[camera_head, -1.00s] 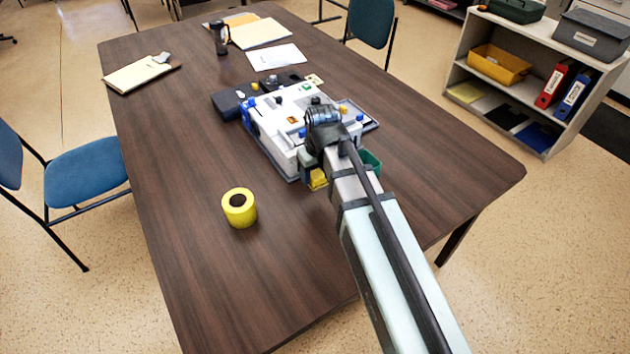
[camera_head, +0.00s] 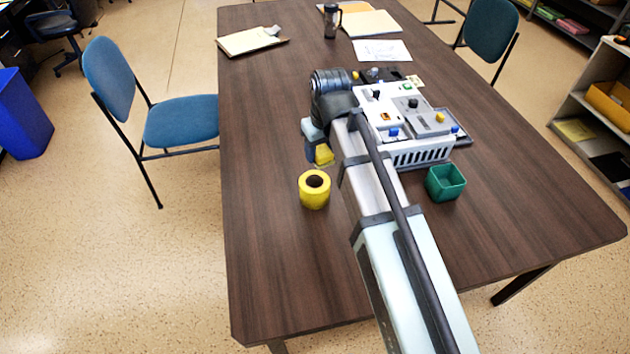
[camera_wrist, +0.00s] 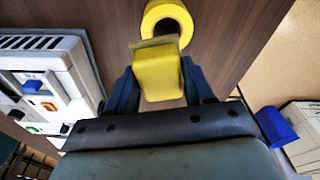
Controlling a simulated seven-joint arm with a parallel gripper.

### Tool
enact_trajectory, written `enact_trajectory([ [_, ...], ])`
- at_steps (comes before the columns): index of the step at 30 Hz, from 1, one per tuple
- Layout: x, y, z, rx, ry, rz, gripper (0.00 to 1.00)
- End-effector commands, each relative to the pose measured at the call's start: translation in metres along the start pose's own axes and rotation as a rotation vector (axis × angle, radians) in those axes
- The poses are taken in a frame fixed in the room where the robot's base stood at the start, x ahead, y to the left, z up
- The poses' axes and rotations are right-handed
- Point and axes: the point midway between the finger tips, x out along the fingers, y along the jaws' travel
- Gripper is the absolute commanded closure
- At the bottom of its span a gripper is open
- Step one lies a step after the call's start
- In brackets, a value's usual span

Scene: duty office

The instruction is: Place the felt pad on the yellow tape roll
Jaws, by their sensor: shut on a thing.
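The yellow tape roll (camera_head: 314,194) stands on the dark table with its hole facing up. It also shows at the top of the wrist view (camera_wrist: 181,12). My gripper (camera_wrist: 157,85) is shut on a yellow block-like piece, which I take for the felt pad (camera_wrist: 158,72). The pad also shows beneath my wrist in the head view (camera_head: 324,155). In the wrist view it overlaps the near edge of the roll. In the head view the pad appears above and behind the roll, apart from it. The pad's underside is hidden.
A white control panel box (camera_head: 425,154) with knobs stands to the right of my arm. A green open bin (camera_head: 446,184) is in front of it. The table's left front is clear.

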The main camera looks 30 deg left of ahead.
Motion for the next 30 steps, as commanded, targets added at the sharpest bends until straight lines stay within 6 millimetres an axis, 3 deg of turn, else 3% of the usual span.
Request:
enact_trajectory([
  [3,-0.015,-0.014,-0.018,-0.049,0.003,-0.007,0.77],
  [11,-0.008,-0.015,-0.007,-0.127,0.000,-0.019,0.77],
  [22,0.039,-0.015,0.001,-0.127,-0.001,-0.019,0.77],
  [30,0.056,-0.015,0.003,-0.127,0.000,-0.019,0.77],
])
